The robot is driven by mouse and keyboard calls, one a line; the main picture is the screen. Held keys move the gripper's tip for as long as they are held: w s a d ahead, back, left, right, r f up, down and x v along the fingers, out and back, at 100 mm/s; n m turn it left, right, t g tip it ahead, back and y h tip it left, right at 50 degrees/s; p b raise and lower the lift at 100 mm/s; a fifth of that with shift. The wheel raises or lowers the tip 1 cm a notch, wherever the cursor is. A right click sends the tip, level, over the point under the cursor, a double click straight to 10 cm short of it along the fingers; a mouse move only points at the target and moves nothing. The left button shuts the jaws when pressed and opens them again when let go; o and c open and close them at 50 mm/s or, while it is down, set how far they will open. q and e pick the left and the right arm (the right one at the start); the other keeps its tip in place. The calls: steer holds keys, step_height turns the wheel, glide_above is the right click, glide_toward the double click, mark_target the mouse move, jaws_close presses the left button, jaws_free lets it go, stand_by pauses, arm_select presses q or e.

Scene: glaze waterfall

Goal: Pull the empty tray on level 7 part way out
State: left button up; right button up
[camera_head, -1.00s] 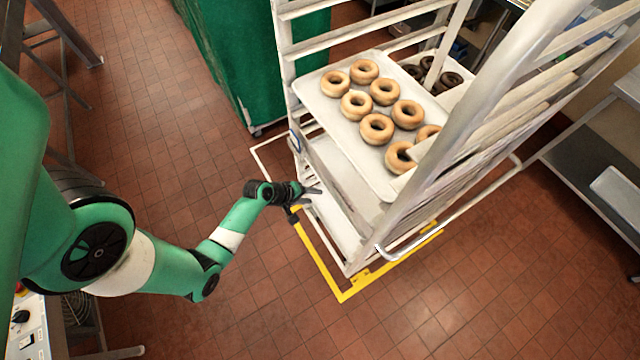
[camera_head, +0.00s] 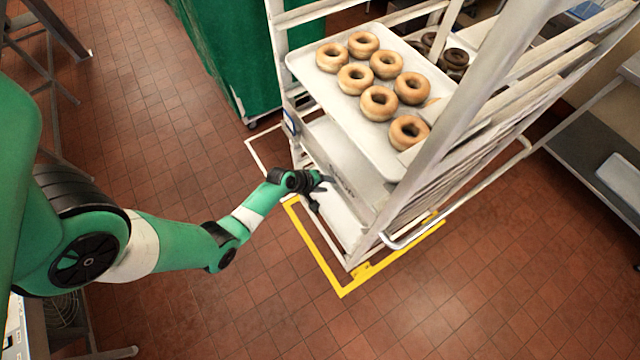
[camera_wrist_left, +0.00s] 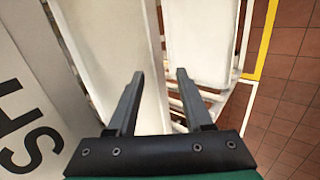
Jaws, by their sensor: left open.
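A white rack (camera_head: 470,110) holds trays at several heights. A lower white tray (camera_head: 335,208) shows beneath. I cannot read which is level 7. My left gripper (camera_head: 322,187) is open at the rack's near-left side, by the lower trays. In the left wrist view its fingers (camera_wrist_left: 158,85) point at a white tray edge (camera_wrist_left: 160,60) between them; contact cannot be told.
A white panel with dark letters (camera_wrist_left: 30,125) is close on the left in the wrist view. Dark doughnuts (camera_head: 455,58) sit at the rack's back. A green cabinet (camera_head: 240,50) stands behind. Yellow floor tape (camera_head: 342,290) borders the rack; tiled floor in front is clear.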

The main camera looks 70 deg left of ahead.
arm_select(q)
steer(key=shift+w+f, duration=0.25)
jaws_close()
stand_by(1.4)
